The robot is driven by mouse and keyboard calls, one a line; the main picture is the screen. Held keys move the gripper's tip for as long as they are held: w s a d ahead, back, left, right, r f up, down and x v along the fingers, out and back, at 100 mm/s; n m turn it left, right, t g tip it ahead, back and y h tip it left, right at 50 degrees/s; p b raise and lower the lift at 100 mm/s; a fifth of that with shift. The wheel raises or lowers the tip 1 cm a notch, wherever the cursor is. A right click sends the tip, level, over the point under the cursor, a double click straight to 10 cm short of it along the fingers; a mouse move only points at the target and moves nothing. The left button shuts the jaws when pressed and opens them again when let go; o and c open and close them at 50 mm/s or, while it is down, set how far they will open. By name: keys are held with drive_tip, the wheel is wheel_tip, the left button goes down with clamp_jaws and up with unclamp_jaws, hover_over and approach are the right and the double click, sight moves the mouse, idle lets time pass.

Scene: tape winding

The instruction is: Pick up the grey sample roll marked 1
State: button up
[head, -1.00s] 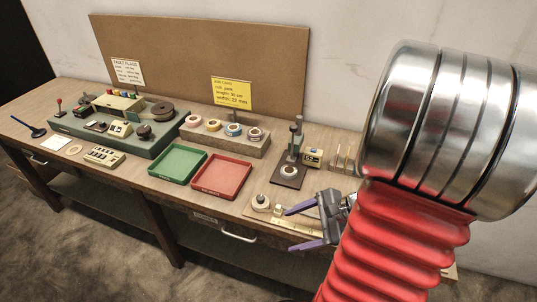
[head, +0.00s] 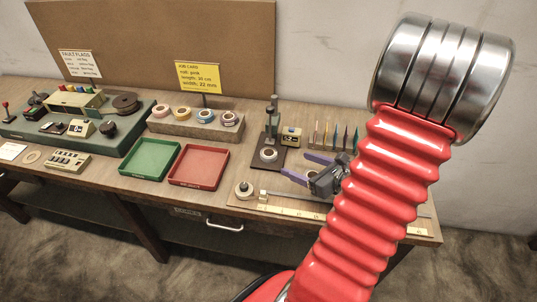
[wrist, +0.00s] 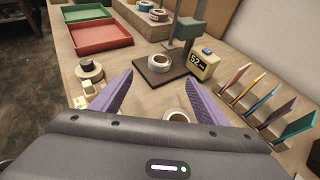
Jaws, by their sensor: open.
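My gripper (head: 296,165) is open, its purple fingers apart above the right part of the bench. In the wrist view (wrist: 159,76) a pale roll (wrist: 178,117) lies between the finger bases, partly hidden by the gripper body. A second pale roll (wrist: 159,63) sits on the dark base plate of a stand, beyond the fingertips; it also shows in the head view (head: 268,155). A third roll with a dark centre (wrist: 90,70) is left of the left finger, and near the bench's front edge in the head view (head: 243,190). I cannot read a number on any roll.
A stand (head: 272,125) and a small yellow display box (head: 291,136) are behind the fingers. Upright coloured cards (wrist: 262,103) stand to the right. A red tray (head: 197,167) and a green tray (head: 150,158) are left. A ruler strip (head: 290,210) lies along the front.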

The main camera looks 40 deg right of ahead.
approach(265, 151)
drive_tip(key=shift+w+f, duration=0.15)
drive_tip(key=shift+w, duration=0.15)
idle(0.5)
drive_tip(key=shift+a, duration=0.1)
drive_tip(key=shift+x, duration=2.65)
drive_tip(key=c, duration=1.2)
